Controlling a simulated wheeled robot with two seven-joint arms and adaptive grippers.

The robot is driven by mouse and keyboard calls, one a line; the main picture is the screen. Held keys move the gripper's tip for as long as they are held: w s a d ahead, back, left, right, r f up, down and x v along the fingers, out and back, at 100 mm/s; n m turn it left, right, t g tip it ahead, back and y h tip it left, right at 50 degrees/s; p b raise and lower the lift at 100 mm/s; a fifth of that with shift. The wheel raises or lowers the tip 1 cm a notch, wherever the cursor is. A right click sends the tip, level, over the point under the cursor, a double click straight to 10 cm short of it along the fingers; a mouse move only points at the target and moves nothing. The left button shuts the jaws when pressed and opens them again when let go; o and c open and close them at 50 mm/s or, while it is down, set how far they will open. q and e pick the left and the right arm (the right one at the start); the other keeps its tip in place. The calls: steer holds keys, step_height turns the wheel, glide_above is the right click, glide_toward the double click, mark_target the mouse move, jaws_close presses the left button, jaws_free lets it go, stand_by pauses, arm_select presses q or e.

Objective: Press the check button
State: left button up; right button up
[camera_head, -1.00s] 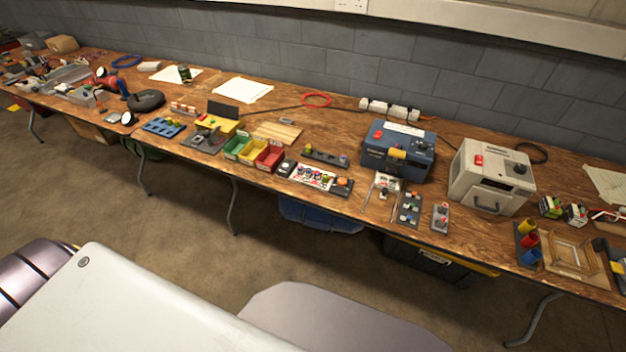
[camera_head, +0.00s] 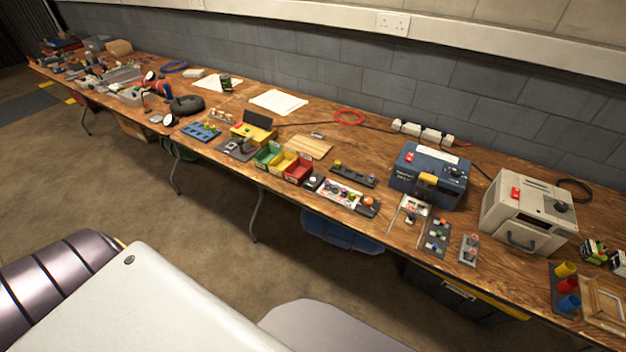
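No button is readably marked as the check button. An orange round button (camera_head: 369,202) sits on a dark base at the right end of a white panel (camera_head: 340,191) with several coloured parts. A pale round button (camera_head: 314,180) on a dark base is at that panel's left end. Both are near the front edge of the long wooden table. A small grey box (camera_head: 469,249) with reddish tops and a dark strip with coloured buttons (camera_head: 437,237) lie further right. Neither of my grippers is in view.
The wooden table (camera_head: 390,153) runs along a grey block wall. A blue machine (camera_head: 431,176) and a beige machine (camera_head: 528,213) stand on it at right. Red, yellow and green bins (camera_head: 284,164) stand mid-table. A blue tub (camera_head: 342,236) is underneath.

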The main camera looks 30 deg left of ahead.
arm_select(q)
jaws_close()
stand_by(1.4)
